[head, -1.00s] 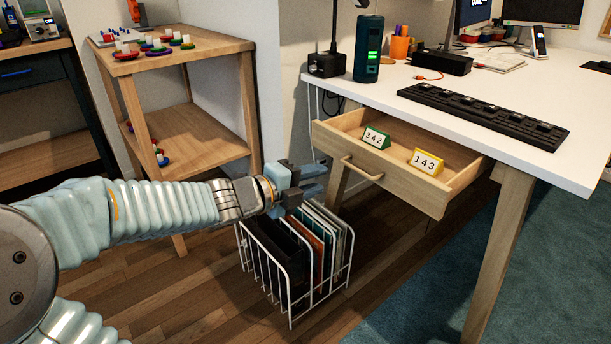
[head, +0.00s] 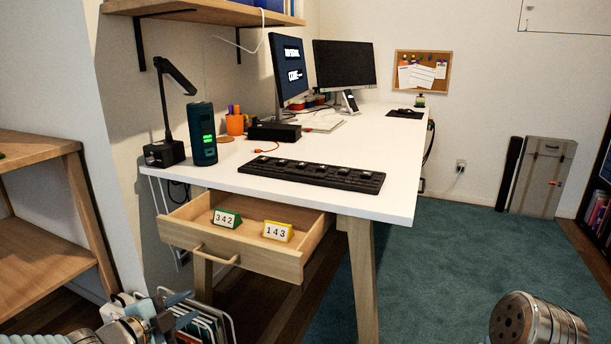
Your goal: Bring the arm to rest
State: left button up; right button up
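My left arm comes in at the bottom left corner. Its gripper (head: 180,309) is above the wire file rack (head: 232,322), beside the desk's open drawer. The lower part of the arm and most of the rack are cut off by the frame. A metal link of my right arm shows at the bottom right; the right gripper is not in view.
The wooden drawer (head: 232,261) stands open under the white desk (head: 395,170), holding a green 342 block (head: 226,218) and a yellow 143 block (head: 277,231). A keyboard (head: 311,175) lies near the desk's front edge. The teal carpet (head: 450,255) at right is clear.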

pick_arm(q)
jog(key=s+d+f+n+g, duration=0.1)
jog(key=d+f+n+g, duration=0.2)
jog(key=f, duration=0.4)
jog(key=s+d+f+n+g+p, duration=0.1)
jog(key=d+f+n, duration=0.25)
jog(key=f, duration=0.35)
jog(key=s+d+f+n+g, duration=0.1)
jog(key=d+f+n+g, duration=0.1)
jog(key=f+n, duration=0.35)
jog(key=s+d+f+n+g, duration=0.3)
jog(key=s+f, duration=0.4)
jog(key=s+d+f+n+g+y+p, duration=0.1)
jog(key=s+d+f+n+g, duration=0.1)
jog(key=s+f, duration=0.5)
jog(key=shift+s+d+f+n+g, duration=0.4)
jog(key=shift+d+f+g, duration=0.25)
jog(key=shift+d, duration=0.35)
